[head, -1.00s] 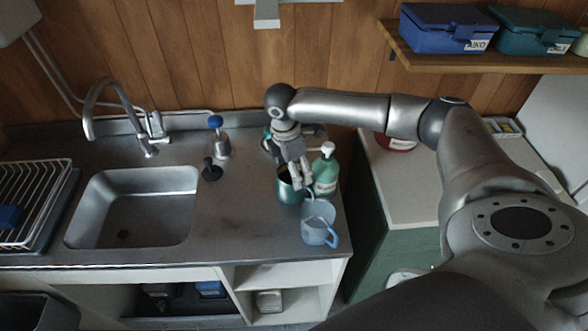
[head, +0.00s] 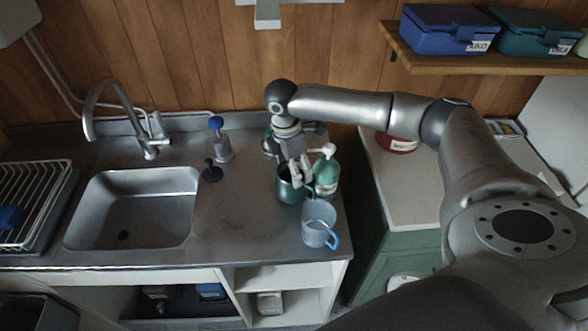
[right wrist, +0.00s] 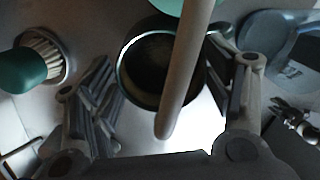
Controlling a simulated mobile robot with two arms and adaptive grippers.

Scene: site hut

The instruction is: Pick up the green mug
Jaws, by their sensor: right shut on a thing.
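The dark green mug (head: 287,189) stands on the steel counter, left of a green pump bottle. My right gripper (head: 300,175) reaches down over it from behind. In the right wrist view the round mug (right wrist: 150,75) sits between the two fingers (right wrist: 163,85), one on each side, and the gripper is shut on it. The mug looks upright; I cannot tell whether it is clear of the counter. A pale beige bar, likely the bottle's pump spout, crosses in front of the mug in the wrist view. My left gripper is not in view.
The green pump bottle (head: 327,176) stands close on the right, and a light blue mug (head: 318,226) stands just in front. A blue-topped bottle (head: 219,140) and dark stopper (head: 212,171) are by the sink (head: 135,205).

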